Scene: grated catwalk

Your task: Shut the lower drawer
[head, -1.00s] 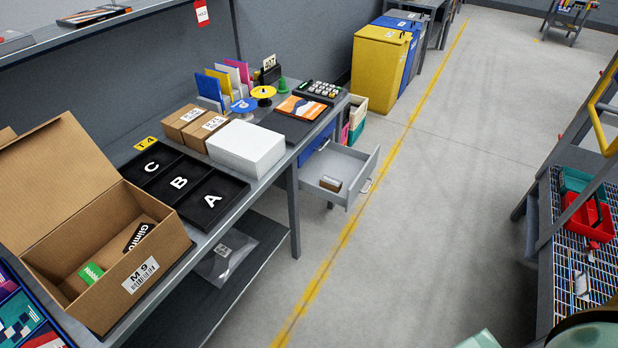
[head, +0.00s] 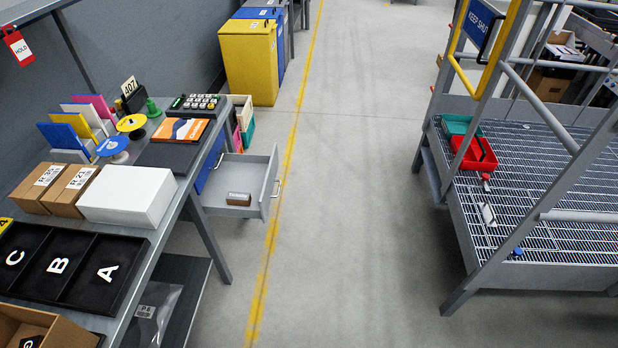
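A grey drawer (head: 240,183) stands pulled out from under the workbench, at the left of the middle in the head view. Its front panel with a handle (head: 277,187) faces right, towards the yellow floor line. A small brown box (head: 238,198) lies inside the drawer. A blue drawer front (head: 210,166) shows beside it under the bench top and looks shut. Neither of my grippers is in view.
The workbench (head: 185,207) along the left carries trays, boxes and a keypad. Yellow and blue bins (head: 248,62) stand behind it. A grated platform (head: 540,180) with railings stands at right. The floor (head: 355,200) between is clear.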

